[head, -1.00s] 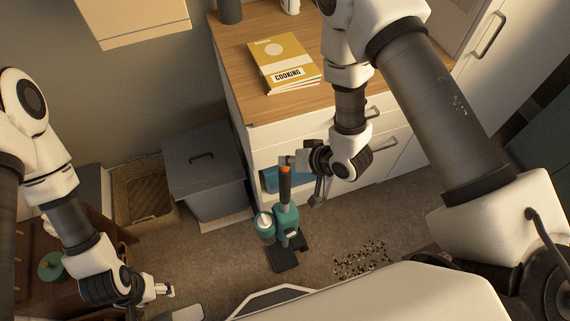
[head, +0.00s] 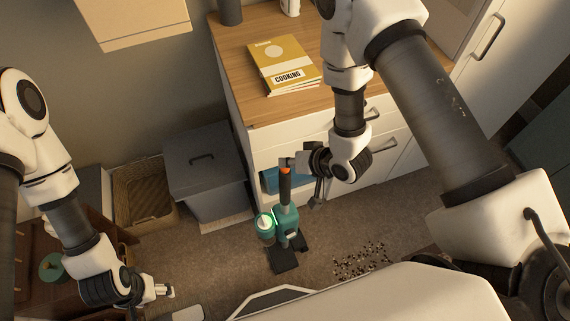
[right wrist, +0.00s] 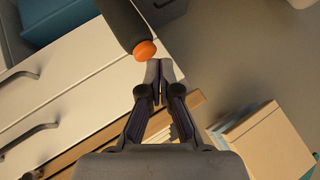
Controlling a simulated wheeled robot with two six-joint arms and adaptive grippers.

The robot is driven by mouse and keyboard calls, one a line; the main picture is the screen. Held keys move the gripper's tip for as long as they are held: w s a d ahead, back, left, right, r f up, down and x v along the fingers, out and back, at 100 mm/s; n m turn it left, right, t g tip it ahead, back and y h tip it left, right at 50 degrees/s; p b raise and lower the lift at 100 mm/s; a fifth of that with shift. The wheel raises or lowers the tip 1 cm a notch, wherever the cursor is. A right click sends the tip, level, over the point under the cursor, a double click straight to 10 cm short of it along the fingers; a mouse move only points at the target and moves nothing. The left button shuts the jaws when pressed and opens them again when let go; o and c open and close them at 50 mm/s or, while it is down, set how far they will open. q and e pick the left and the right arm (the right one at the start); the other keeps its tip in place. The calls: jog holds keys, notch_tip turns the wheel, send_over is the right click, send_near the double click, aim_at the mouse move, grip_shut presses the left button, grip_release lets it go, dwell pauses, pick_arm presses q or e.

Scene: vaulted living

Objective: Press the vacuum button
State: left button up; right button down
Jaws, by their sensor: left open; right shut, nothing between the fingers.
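The vacuum (head: 286,222) stands upright on the carpet, teal with a dark handle and a flat dark foot. My left gripper (head: 166,291) is open and empty at the lower left, away from the vacuum.
Scattered dark and pale crumbs (head: 362,261) lie on the carpet right of the vacuum. A white drawer cabinet with a wooden top (head: 245,105) stands behind, holding a cooking book (head: 283,62). A grey bin (head: 207,165) and a wicker basket (head: 143,190) are to the left.

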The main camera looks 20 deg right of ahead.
aim_at(287, 169)
jog(key=shift+r, duration=0.15)
notch_tip(287, 169, up, 6)
jog(key=p, duration=0.5)
